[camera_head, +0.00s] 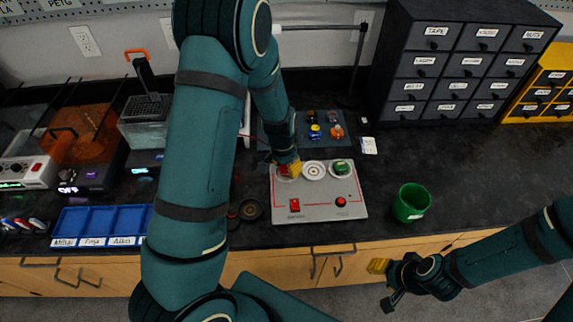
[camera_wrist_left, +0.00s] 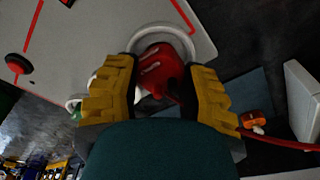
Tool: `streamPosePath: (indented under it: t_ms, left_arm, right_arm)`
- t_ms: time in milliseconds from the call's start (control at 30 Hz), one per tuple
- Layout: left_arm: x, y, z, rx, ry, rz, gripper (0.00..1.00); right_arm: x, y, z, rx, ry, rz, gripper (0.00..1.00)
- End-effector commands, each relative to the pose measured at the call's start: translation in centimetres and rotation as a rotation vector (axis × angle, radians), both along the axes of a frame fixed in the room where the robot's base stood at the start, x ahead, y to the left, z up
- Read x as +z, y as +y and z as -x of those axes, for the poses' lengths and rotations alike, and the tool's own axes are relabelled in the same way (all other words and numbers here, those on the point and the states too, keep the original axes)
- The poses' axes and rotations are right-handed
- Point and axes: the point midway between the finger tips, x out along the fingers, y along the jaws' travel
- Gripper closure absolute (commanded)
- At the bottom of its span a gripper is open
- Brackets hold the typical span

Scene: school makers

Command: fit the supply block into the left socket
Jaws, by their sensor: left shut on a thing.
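The grey panel (camera_head: 318,205) has a row of three round white sockets at its back. My left gripper (camera_head: 288,168) is over the left one, pointing down. In the left wrist view, its yellow fingers (camera_wrist_left: 160,92) are shut on a red block (camera_wrist_left: 158,72), which I take as the supply block. The block lies over the white ring of the left socket (camera_wrist_left: 188,42). Whether it is seated is hidden. The middle socket (camera_head: 314,170) is empty, and a green block (camera_head: 342,168) is at the right socket. My right gripper (camera_head: 382,284) is open and empty, in front of the counter.
A green cup (camera_head: 411,203) stands right of the panel. A blue mat (camera_head: 318,144) with small parts lies behind it. A blue tray (camera_head: 98,224) is at the left, dark drawers (camera_head: 455,62) at the back right. A red cable (camera_wrist_left: 280,141) runs beside my left gripper.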

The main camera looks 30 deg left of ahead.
Motion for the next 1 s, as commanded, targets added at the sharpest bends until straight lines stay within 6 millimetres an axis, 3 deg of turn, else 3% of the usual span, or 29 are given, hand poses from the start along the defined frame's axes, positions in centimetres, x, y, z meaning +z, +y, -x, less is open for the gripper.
streamPosePath:
  t_ms: [767, 800, 1000]
  left_arm:
    - [-1.3, 0.0, 0.0, 0.000, 0.000, 0.000, 0.89]
    - [-1.3, 0.0, 0.0, 0.000, 0.000, 0.000, 0.50]
    - [-1.2, 0.0, 0.0, 0.000, 0.000, 0.000, 0.47]
  right_arm:
    - [-1.0, 0.0, 0.0, 0.000, 0.000, 0.000, 0.53]
    - [-1.1, 0.0, 0.0, 0.000, 0.000, 0.000, 0.53]
    - [-1.0, 0.0, 0.0, 0.000, 0.000, 0.000, 0.53]
